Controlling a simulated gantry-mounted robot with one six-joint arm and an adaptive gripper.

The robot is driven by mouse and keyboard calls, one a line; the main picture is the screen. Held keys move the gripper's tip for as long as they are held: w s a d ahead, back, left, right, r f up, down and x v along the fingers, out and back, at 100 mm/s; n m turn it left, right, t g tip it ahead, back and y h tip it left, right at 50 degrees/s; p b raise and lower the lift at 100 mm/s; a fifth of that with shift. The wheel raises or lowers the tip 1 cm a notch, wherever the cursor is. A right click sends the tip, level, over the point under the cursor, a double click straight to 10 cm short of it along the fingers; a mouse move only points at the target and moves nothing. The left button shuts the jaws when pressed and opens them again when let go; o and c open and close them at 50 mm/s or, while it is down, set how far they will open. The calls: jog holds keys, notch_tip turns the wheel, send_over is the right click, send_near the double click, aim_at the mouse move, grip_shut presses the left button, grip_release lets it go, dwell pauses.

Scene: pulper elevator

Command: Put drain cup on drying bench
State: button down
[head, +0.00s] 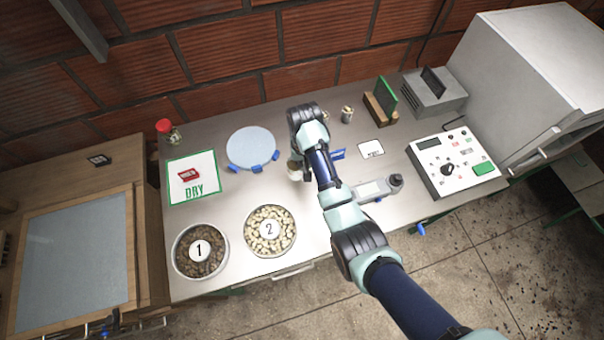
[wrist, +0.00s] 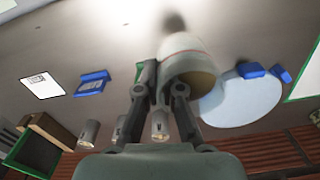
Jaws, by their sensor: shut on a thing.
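My gripper (wrist: 163,88) is shut on a pale cup (wrist: 190,50) with a thin reddish band and a brown area at its near end. I take it to be the drain cup. A wooden bench with a framed grey panel (head: 75,250), possibly the drying bench, stands at the far left. A green-edged mat marked DRY (head: 193,191) lies on the steel table.
Bowl 1 (head: 186,270) and bowl 2 (head: 249,243) stand at the steel table's front left. The blue-footed plate (head: 251,146) is behind them. A red-capped jar (head: 165,130) stands behind the mat. A scale (head: 372,189) and control box (head: 455,165) are at right.

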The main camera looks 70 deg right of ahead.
jog(key=shift+f+b, duration=0.6)
jog(key=shift+f, duration=2.95)
jog(key=shift+f, duration=0.15)
jog(key=c, duration=1.3)
grip_release()
notch_tip(320, 180, up, 12)
jog(key=shift+r+p, duration=0.15)
jog(key=shift+p, duration=1.05)
